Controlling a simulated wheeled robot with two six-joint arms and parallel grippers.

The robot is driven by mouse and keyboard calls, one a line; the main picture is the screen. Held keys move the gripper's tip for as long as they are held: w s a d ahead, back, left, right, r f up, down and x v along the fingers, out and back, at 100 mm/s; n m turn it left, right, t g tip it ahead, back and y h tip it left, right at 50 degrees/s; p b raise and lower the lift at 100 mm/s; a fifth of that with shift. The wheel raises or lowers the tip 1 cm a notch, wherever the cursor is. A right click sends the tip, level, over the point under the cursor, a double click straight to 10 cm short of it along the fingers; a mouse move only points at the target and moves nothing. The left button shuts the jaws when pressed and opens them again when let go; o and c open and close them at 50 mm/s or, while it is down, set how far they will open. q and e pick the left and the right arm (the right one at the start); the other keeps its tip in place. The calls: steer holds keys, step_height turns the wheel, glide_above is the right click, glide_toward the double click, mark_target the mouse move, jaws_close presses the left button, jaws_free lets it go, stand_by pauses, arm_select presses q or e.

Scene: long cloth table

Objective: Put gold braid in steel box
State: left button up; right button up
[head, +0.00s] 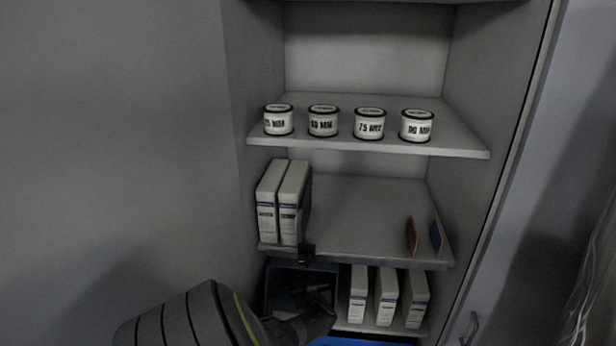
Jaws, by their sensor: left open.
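I cannot make out any gold braid or steel box in the head view. My left gripper (316,291) is open, dark and hard to see against a dark blue bin (279,287) on the lowest visible shelf. I cannot tell whether it is inside the bin or in front of it. The bin's contents are hidden or too dark to tell. My right gripper is not in view.
An open cabinet holds several labelled white tins (369,124) on its upper shelf (455,147). The middle shelf (360,215) has two white binders (290,205) at left, two thin red and blue items at right, and clear space between. White boxes (386,297) stand below.

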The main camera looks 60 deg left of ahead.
arm_select(q)
steer(key=shift+p+v, duration=0.35)
steer(key=shift+v, duration=1.45)
